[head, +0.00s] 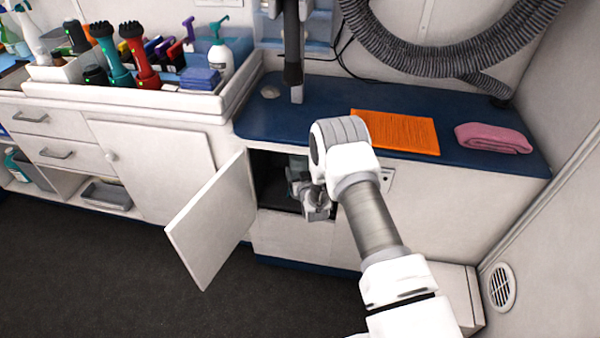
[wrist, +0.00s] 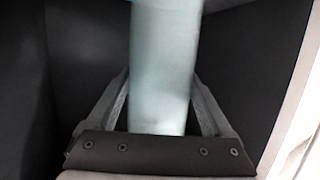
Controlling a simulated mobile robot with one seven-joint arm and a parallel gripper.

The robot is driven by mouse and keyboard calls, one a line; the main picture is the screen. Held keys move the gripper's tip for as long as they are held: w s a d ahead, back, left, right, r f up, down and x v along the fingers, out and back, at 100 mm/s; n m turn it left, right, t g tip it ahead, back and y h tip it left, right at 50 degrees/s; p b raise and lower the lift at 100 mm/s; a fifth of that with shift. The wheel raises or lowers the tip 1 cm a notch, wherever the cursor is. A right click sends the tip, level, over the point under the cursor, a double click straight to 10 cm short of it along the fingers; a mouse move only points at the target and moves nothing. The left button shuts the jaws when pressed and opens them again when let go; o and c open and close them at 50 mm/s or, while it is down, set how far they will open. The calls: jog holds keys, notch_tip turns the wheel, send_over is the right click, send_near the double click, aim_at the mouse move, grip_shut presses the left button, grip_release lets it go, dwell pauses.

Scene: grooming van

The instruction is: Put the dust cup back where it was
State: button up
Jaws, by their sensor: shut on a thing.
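The dust cup (wrist: 165,70) is a pale, translucent blue-green cylinder. In the wrist view it stands between the two fingers of my gripper (wrist: 161,88), which are shut on its sides. Its upper end runs out of the picture, and a bluer part shows at the very top. In the head view my gripper (head: 303,188) reaches into the open cabinet (head: 268,178) under the blue counter. The cup is small and mostly hidden there by my wrist and the counter edge. I cannot tell whether its base touches anything.
The white cabinet door (head: 208,222) hangs open to the left of my gripper. Dark cabinet walls (wrist: 85,60) stand on both sides of the cup. An orange sheet (head: 398,131) and a pink towel (head: 493,138) lie on the blue counter (head: 335,92). The dark floor in front is clear.

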jog(key=shift+f+b, duration=0.4)
jog(key=shift+b, duration=0.1)
jog(key=shift+f, duration=0.2)
jog(key=o, duration=1.1)
jog(key=shift+r, duration=0.1)
jog(key=shift+r+p, duration=0.75)
jog(key=shift+r, duration=0.05)
jog(key=p+v, duration=0.2)
jog(key=v, duration=1)
jog(key=shift+f+p, duration=0.2)
jog(key=shift+p, duration=0.15)
